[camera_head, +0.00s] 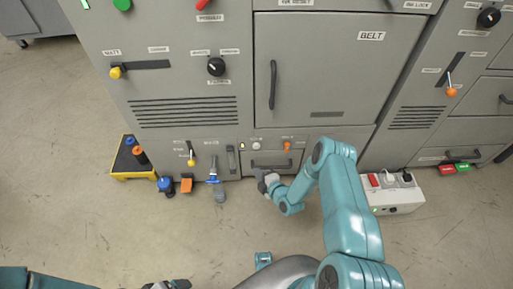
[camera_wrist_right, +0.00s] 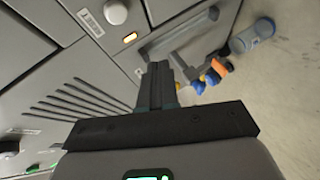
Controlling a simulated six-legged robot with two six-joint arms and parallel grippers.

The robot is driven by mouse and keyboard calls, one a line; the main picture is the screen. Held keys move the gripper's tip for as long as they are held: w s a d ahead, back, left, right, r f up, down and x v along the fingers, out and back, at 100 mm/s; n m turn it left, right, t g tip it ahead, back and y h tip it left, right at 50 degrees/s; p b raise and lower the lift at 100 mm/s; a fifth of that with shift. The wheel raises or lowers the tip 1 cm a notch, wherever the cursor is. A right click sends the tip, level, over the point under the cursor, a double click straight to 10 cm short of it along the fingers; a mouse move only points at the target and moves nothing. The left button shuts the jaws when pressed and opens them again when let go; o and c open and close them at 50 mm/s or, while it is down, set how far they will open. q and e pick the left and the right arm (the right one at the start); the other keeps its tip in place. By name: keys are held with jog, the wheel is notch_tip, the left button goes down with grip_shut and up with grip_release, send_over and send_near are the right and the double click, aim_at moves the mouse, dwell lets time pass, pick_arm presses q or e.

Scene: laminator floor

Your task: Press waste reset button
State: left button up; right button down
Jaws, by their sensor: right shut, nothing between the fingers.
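The grey machine's lower panel has a pale round button (camera_head: 256,146) above a small drawer (camera_head: 290,158), with an orange part (camera_head: 287,145) to its right. My right gripper (camera_head: 262,178) is shut and empty, low in front of the drawer and below the pale button. Its closed fingers (camera_wrist_right: 158,75) point towards the panel near the drawer handle (camera_wrist_right: 178,38). My left gripper (camera_head: 168,285) is partly cut off at the bottom edge.
A yellow-edged tray (camera_head: 122,160) stands farther left on the floor. A white power box (camera_head: 395,195) stands right of my right arm. The floor in front at left is clear.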

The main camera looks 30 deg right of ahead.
aim_at(256, 146)
jog(key=w+d+b, duration=0.4)
jog(key=w+b, duration=0.1)
jog(key=w, duration=0.2)
jog(key=shift+w+d, duration=0.25)
jog(key=shift+b, duration=0.4)
dwell(1.6)
jog(key=shift+w+d+b, duration=0.2)
jog(key=shift+w+b, duration=0.15)
